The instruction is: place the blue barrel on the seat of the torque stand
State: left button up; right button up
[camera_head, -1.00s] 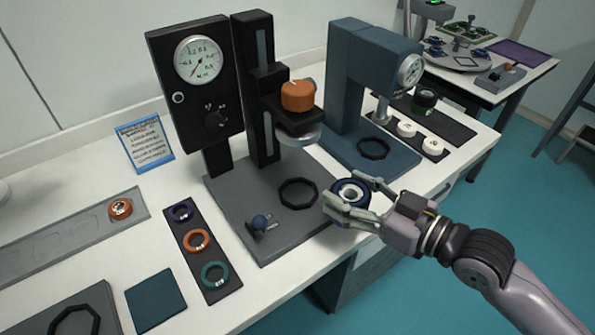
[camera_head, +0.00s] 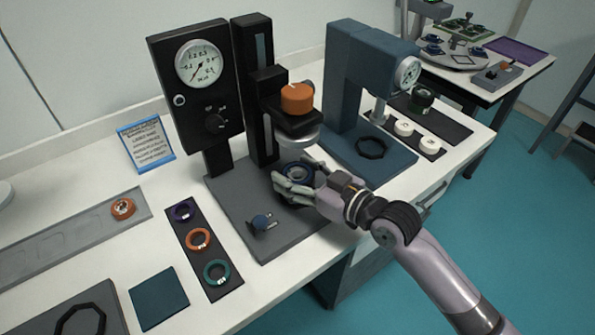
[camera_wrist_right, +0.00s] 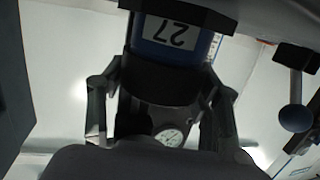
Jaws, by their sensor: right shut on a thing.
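The blue barrel (camera_head: 298,171) is in my right gripper (camera_head: 296,184), above the grey base of the black torque stand (camera_head: 230,205) and below its press head. The gripper is shut around the barrel's sides, coming in from the right. The octagonal seat on that base is mostly hidden behind the hand and barrel. In the right wrist view the barrel (camera_wrist_right: 172,40) shows a blue band with a label reading 27, between the two fingers. A dark edge (camera_wrist_right: 180,14) lies against its end; I cannot tell whether barrel and seat touch. My left gripper is not in view.
The stand's orange-capped head (camera_head: 297,98) is close above the barrel. A blue press (camera_head: 347,80) stands to the right. A dark strip with several rings (camera_head: 199,240) lies to the left.

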jog(key=shift+r, duration=0.15)
jog(key=o, duration=1.3)
jog(key=shift+b+v, duration=0.65)
jog(key=shift+v, duration=5.35)
jog(key=shift+d, duration=0.1)
